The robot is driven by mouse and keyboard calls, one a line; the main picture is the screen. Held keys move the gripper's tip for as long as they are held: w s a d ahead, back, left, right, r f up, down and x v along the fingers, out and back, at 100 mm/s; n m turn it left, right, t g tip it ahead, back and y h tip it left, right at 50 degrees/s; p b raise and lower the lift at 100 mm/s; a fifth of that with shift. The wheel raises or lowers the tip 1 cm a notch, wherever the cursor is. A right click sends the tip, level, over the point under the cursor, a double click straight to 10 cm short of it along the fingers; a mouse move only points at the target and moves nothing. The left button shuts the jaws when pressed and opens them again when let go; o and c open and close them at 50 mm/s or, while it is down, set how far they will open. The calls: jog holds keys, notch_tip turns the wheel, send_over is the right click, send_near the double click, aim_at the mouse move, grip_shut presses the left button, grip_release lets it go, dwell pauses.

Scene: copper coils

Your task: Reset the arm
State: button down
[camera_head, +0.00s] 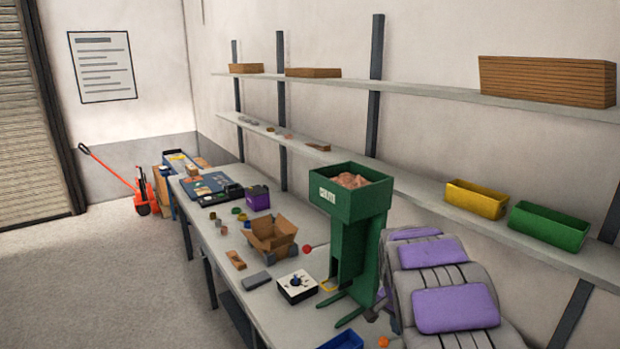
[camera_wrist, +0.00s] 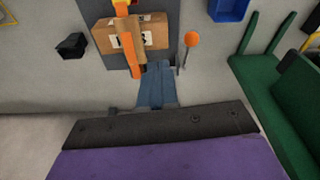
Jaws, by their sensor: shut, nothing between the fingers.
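My arm (camera_head: 455,308), grey and ridged with purple pads, shows at the lower right in the head view, beside the green machine (camera_head: 357,225) and over the right end of the table. Its far end is cut off by the frame. In the wrist view the dark edge of my gripper (camera_wrist: 160,130) and its purple part fill the bottom. My gripper is shut and empty, apart from the tabletop.
The table (camera_head: 228,303) holds an open cardboard box (camera_head: 270,236), a black-and-white control box (camera_head: 297,287) and small parts. A blue bin (camera_wrist: 228,9) and an orange knob (camera_wrist: 191,39) lie beyond my gripper. Wall shelves (camera_head: 440,97) run behind.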

jog(key=s+a+r+n+g, duration=0.1)
jog(key=s+a+r+n, duration=0.1)
jog(key=s, duration=1.2)
jog(key=s+a+r+n+g+y+b, duration=0.1)
jog(key=s+a+n, duration=0.3)
jog(key=s, duration=0.9)
jog(key=s+a+r+n+g, duration=0.1)
jog(key=s+a+r+n, duration=0.1)
jog(key=s, duration=1.2)
jog(key=shift+s+a+r+n+y+b, duration=0.35)
jog(key=shift+a+r+n, duration=0.1)
jog(key=shift+n, duration=0.45)
